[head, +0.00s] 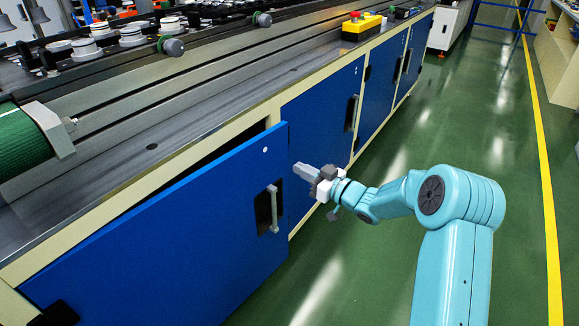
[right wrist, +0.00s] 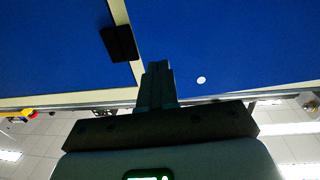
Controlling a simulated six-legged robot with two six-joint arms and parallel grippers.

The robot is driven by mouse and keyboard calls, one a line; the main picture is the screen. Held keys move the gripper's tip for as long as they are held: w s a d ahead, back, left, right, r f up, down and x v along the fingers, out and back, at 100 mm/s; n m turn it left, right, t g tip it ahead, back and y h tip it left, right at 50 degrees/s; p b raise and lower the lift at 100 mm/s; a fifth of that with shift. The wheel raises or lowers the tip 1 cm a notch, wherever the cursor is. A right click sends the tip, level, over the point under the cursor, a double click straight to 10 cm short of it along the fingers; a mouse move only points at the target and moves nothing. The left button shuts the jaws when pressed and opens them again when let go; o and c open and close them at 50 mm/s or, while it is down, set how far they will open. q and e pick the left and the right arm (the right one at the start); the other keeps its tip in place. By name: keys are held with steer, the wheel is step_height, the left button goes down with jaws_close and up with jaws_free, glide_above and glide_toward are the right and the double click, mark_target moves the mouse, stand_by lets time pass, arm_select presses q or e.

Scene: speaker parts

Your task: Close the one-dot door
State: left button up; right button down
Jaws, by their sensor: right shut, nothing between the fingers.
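The blue one-dot door (head: 190,230) stands ajar in the head view, with a dark gap along its top edge. One white dot is near its upper right corner, above a grey bar handle (head: 272,208). The door also fills the right of the right wrist view (right wrist: 235,45), where its dot shows. My right gripper (head: 300,170) is shut and empty, just right of the door's free edge. Its closed fingers also show in the right wrist view (right wrist: 158,72). Whether they touch the door is unclear. My left gripper is out of view.
More blue doors (head: 325,105) continue along the bench to the right and look shut. The bench top (head: 150,150) carries rails and a yellow box with a red button (head: 362,25). The green floor (head: 380,215) on the right is clear.

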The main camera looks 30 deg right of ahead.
mark_target(281, 159)
steer(key=b+x, duration=0.1)
steer(key=x, duration=0.3)
steer(key=shift+w+a, duration=0.1)
steer(key=shift+w, duration=0.3)
steer(key=shift+w, duration=0.1)
